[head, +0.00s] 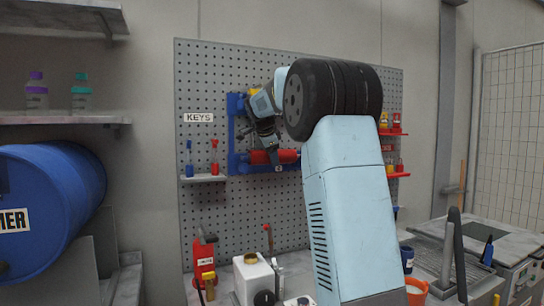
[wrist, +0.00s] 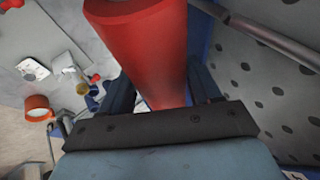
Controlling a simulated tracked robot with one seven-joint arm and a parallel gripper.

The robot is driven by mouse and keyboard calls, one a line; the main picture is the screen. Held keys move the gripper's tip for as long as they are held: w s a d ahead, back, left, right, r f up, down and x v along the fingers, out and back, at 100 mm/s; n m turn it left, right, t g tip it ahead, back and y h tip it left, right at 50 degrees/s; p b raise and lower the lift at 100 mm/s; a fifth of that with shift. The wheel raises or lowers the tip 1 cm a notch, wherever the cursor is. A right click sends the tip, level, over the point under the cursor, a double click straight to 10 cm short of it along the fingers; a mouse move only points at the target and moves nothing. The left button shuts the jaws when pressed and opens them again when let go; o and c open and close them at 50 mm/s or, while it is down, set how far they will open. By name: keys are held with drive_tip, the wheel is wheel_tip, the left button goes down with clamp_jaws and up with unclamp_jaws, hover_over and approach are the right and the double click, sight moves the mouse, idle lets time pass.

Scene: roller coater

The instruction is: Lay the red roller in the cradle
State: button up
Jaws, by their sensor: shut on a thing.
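The red roller (head: 272,157) lies roughly level in front of the blue frame on the pegboard. It fills the upper middle of the wrist view (wrist: 150,45). My gripper (head: 265,143) reaches down to the roller from above. In the wrist view its dark fingers (wrist: 163,90) stand on either side of the roller, shut on it. The blue frame with its lower bracket (head: 238,162), which looks like the cradle, is partly hidden by my arm. I cannot tell whether the roller touches the bracket or is just in front of it.
The grey pegboard (head: 210,120) stands close behind the roller. A small shelf (head: 203,179) with a blue and a red tool is to the left. Red shelves (head: 393,131) are to the right. A white container (head: 252,278) stands below. A blue drum (head: 50,210) is far left.

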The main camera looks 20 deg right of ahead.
drive_tip(key=shift+f, duration=0.2)
drive_tip(key=o, duration=1)
drive_tip(key=shift+o, duration=0.2)
drive_tip(key=v, duration=1.4)
drive_tip(key=s+a+f+n+y, duration=0.1)
drive_tip(key=s+a+f+n, duration=0.2)
drive_tip(key=s+f+n, duration=0.3)
drive_tip(key=s+a+f+n+y, duration=0.2)
drive_tip(key=s+a+f+n, duration=0.2)
drive_tip(key=s+f, duration=0.8)
drive_tip(key=s+a+f+n+y, duration=0.1)
drive_tip(key=s+a+f+n, duration=0.3)
drive_tip(key=s, duration=1.7)
wheel_tip(320, 180, down, 5)
drive_tip(key=n, duration=0.5)
drive_tip(key=shift+s+y, duration=0.35)
drive_tip(key=shift+y, duration=0.05)
